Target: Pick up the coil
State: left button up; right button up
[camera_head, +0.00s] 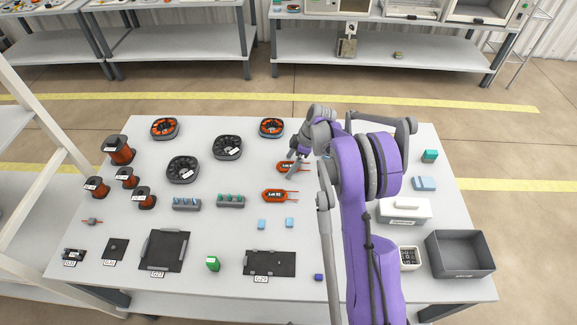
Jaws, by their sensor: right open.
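Two flat orange coils with white labels and thin leads at their right ends lie on the table: one near the centre (275,195), reading something like "Lot 02", and one farther back (284,166). My right gripper (293,172) reaches from the right over the farther coil, with its jaws open. It covers part of that coil, and I cannot tell whether the fingers touch it. My left gripper is not in view.
Dark round stators (227,147) and orange-wound ones (164,128) stand behind and left. Copper spools (118,150) stand at the left. Black mats (165,250) lie in front. A grey bin (462,238) and white box (392,204) stand right.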

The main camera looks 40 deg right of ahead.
grip_shut()
dwell(0.3)
jog(key=shift+r, duration=0.15)
